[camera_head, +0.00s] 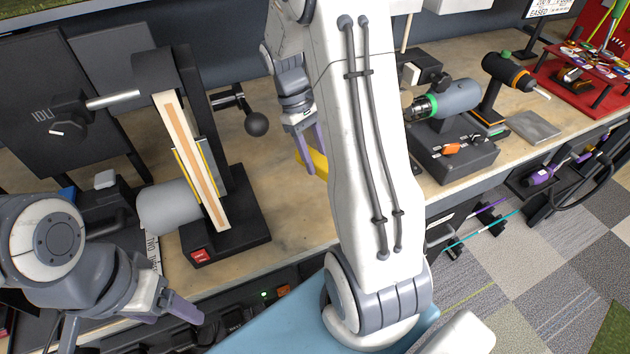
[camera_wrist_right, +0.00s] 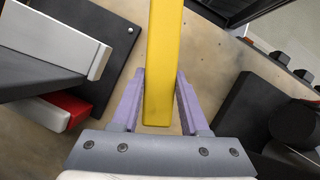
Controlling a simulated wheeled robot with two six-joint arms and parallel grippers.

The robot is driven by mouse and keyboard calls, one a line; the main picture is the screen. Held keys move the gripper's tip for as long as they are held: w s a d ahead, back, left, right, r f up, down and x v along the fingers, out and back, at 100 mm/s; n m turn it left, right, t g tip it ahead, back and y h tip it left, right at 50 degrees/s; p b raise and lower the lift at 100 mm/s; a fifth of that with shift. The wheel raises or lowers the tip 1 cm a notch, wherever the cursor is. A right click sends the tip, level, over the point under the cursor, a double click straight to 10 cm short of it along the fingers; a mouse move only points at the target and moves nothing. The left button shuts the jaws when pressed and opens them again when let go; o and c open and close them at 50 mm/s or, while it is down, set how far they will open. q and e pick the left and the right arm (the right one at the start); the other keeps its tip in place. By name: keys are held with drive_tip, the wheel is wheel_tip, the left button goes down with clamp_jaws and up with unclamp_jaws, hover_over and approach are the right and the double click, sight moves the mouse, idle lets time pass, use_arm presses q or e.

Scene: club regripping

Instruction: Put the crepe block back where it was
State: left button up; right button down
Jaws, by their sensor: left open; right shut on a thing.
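The crepe block is a long yellow bar (camera_wrist_right: 163,60) between the two purple fingers of my right gripper (camera_wrist_right: 160,80) in the right wrist view. Its far end runs out of the top of that view. In the head view only a yellow part of the block (camera_head: 319,163) shows beside the fingers of my right gripper (camera_head: 311,155); my own arm hides the rest. The right gripper is shut on it, over the bench right of the belt sander. I cannot tell whether the block touches the bench. My left gripper (camera_head: 135,322) is open and empty at the lower left.
The belt sander (camera_head: 190,160) stands on a black base with a red switch (camera_head: 200,255). A grey-green motor tool on a black box (camera_head: 455,155) stands to the right. A red rack (camera_head: 590,75) is at the far right. Bare bench (camera_head: 285,215) lies between sander and arm.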

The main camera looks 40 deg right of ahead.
sight(320, 193)
wheel_tip(320, 193, down, 4)
drive_tip(key=shift+w+a+r, duration=0.1)
wheel_tip(320, 193, down, 3)
drive_tip(key=shift+f+p, duration=0.1)
drive_tip(key=shift+p, duration=0.25)
drive_tip(key=shift+f, duration=0.25)
drive_tip(key=shift+f, duration=0.15)
drive_tip(key=shift+c, duration=2.1)
unclamp_jaws()
